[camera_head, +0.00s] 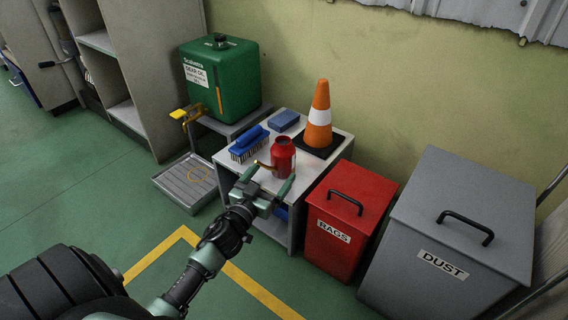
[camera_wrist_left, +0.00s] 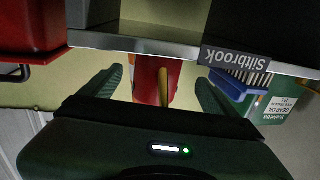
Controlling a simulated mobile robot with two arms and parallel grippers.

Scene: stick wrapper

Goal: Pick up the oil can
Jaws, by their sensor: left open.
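The red oil can (camera_head: 283,157) stands upright on the top of a small light-topped table (camera_head: 262,184), near its front edge. A thin brass-coloured spout points left from it. My left gripper (camera_head: 270,178) is open at the front of the can, one finger towards each side of it. In the left wrist view, which is upside down, the can (camera_wrist_left: 146,82) shows between the two spread fingers (camera_wrist_left: 160,82), with gaps on both sides. I cannot tell how deep it sits between them. My right gripper is not in view.
A blue brush (camera_head: 250,145), a blue box (camera_head: 284,120) and an orange cone (camera_head: 319,120) share the tabletop. A green gear oil drum (camera_head: 230,85) stands left, above a grey tray (camera_head: 186,182). Red rags (camera_head: 345,225) and grey dust (camera_head: 450,230) bins stand right. The front floor is clear.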

